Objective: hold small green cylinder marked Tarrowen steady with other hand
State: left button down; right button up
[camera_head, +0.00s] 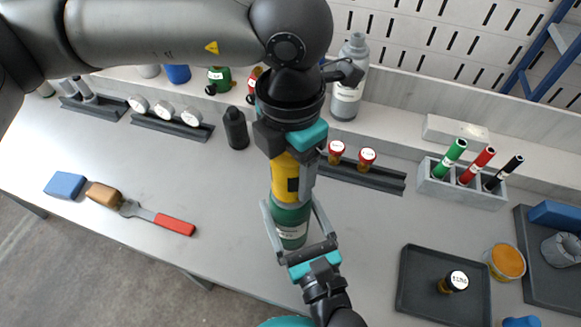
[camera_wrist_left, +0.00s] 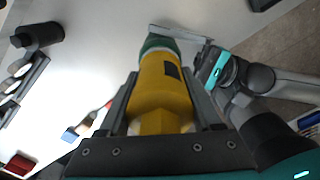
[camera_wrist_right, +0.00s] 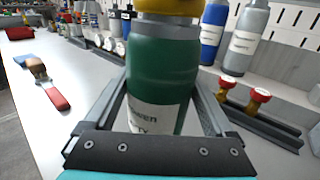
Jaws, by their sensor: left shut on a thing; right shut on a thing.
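The small green cylinder (camera_head: 291,222) has a white label whose print is only partly legible; it ends in "wen" in the right wrist view (camera_wrist_right: 160,75). It hangs upright above the table's front part. A yellow piece with a dark patch (camera_head: 285,178) sits on its top. My left gripper (camera_head: 292,160) is shut on the yellow piece from above. My right gripper (camera_head: 300,230) comes from the front edge, with its fingers on both sides of the green body, shut on it. In the left wrist view the yellow piece (camera_wrist_left: 162,90) hides most of the green body.
A black bottle (camera_head: 236,128) stands behind left. A red-handled brush (camera_head: 165,221) and a blue block (camera_head: 66,185) lie left. A marker holder (camera_head: 462,190) and a dark tray (camera_head: 418,293) are on the right. The table between is clear.

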pick_arm(q)
jog(key=m, duration=0.5)
dwell(0.3)
jog(key=shift+m, duration=1.2)
jog(key=m, duration=0.3)
jog(key=shift+m, duration=0.4)
jog(key=m, duration=0.3)
jog(key=shift+m, duration=1.5)
